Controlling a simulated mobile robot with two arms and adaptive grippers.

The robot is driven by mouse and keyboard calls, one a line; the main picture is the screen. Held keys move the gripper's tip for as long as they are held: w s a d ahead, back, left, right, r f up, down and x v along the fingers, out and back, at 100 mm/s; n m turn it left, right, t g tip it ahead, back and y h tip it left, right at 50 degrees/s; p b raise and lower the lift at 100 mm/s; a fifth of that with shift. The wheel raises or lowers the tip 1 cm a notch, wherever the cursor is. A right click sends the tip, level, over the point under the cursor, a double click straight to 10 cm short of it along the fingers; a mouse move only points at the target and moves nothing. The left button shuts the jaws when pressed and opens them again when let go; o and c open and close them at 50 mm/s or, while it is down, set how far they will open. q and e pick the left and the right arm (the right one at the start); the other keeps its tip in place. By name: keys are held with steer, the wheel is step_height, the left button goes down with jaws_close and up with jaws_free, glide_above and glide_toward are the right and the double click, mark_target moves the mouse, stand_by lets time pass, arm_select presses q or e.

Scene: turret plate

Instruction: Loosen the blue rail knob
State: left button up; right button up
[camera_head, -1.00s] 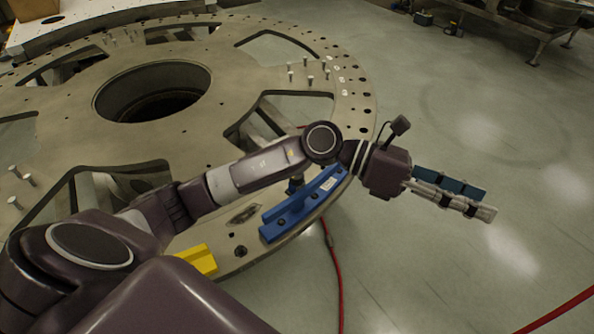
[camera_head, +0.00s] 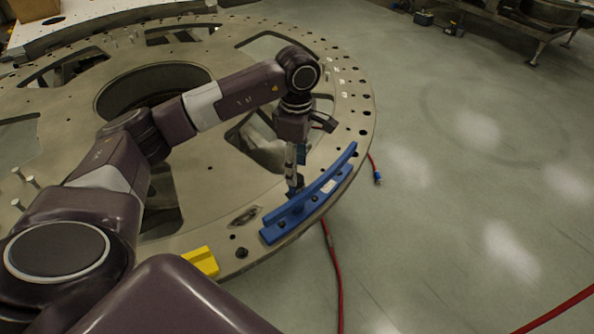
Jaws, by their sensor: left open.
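The blue rail (camera_head: 330,186) lies along the near right edge of the round turret plate (camera_head: 215,215). It is a curved blue bar on a blue base with dark bolts and a white label. My left gripper (camera_head: 295,188) points down just behind the middle of the rail, close to it. It is open, with its fingers seen edge-on. The rail knob is not clearly seen; the fingertips cover the spot behind the rail. I cannot tell whether the fingers touch the knob or the rail. My right gripper is out of view.
A yellow block (camera_head: 201,261) sits on the plate to the left of the rail. A red hose (camera_head: 334,275) runs on the floor below the plate's edge. Upright pins (camera_head: 24,178) stand on the plate at the left. The grey floor at the right is largely clear.

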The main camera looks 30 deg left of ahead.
arm_select(q)
steer(key=shift+f+p, duration=0.4)
steer(key=shift+f, duration=1.25)
steer(key=shift+c, duration=0.5)
steer(key=c, duration=1.1)
steer(key=shift+o, duration=0.2)
